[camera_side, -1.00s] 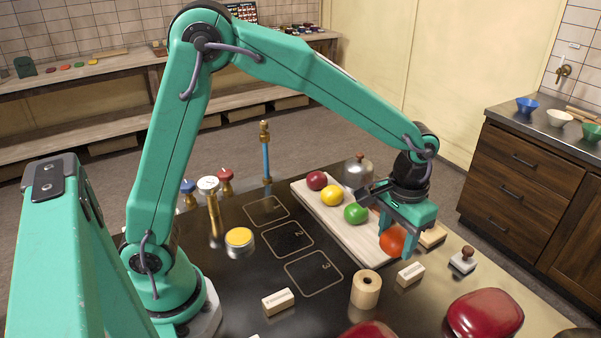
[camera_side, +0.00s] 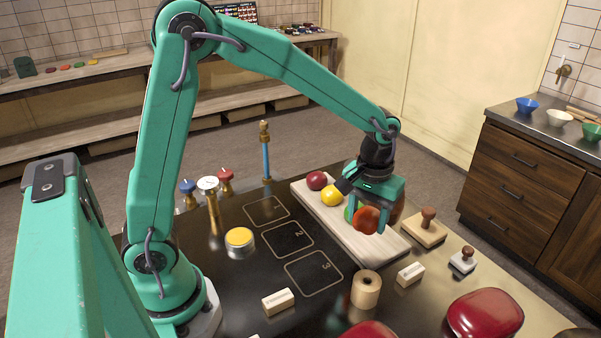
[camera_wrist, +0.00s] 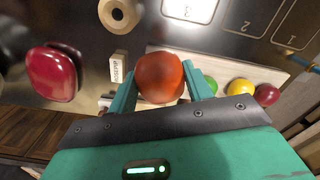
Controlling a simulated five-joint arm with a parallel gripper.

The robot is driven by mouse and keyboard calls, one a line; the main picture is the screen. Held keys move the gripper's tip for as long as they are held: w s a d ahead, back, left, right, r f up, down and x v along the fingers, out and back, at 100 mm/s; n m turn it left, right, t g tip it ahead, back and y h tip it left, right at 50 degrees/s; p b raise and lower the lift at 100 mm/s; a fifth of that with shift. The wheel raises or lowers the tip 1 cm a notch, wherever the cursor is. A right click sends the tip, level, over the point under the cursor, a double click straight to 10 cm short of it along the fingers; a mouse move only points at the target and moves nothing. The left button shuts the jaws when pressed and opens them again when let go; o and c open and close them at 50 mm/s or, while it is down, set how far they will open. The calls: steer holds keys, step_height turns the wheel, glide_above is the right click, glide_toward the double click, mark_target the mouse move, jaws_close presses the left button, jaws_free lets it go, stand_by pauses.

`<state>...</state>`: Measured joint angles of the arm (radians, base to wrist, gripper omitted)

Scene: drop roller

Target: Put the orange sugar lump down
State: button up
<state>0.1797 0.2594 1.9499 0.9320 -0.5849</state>
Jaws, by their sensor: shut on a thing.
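The orange sugar lump (camera_side: 366,220), a round red-orange ball, is between the fingers of my gripper (camera_side: 367,226). The wrist view shows the lump (camera_wrist: 159,77) with a finger on each side, so my gripper (camera_wrist: 160,92) is shut on it. It is over the pale board (camera_side: 384,247); the gap beneath is hard to judge. Along the board are a dark red ball (camera_side: 317,180), a yellow ball (camera_side: 331,196) and a green ball (camera_side: 348,213), which is mostly hidden behind my gripper.
Marked squares 1, 2 and 3 (camera_side: 314,273) lie bare on the dark table. A wooden roll (camera_side: 366,289), a small pale block (camera_side: 411,273), a wooden stamp (camera_side: 427,228) and a red glossy object (camera_side: 483,313) stand near the board. A yellow-topped button (camera_side: 239,238) is at left.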

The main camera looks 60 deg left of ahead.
steer(key=s+a+n, duration=0.3)
steer(key=a+n, duration=0.3)
steer(key=a, duration=0.3)
steer(key=n, duration=0.8)
glide_above(265, 212)
step_height(265, 212, down, 8)
steer(key=shift+a+f, duration=0.1)
steer(key=shift+f, duration=2.05)
steer(key=shift+f, duration=0.1)
steer(key=o, duration=1)
step_height(265, 212, up, 12)
steer(key=shift+r, duration=0.15)
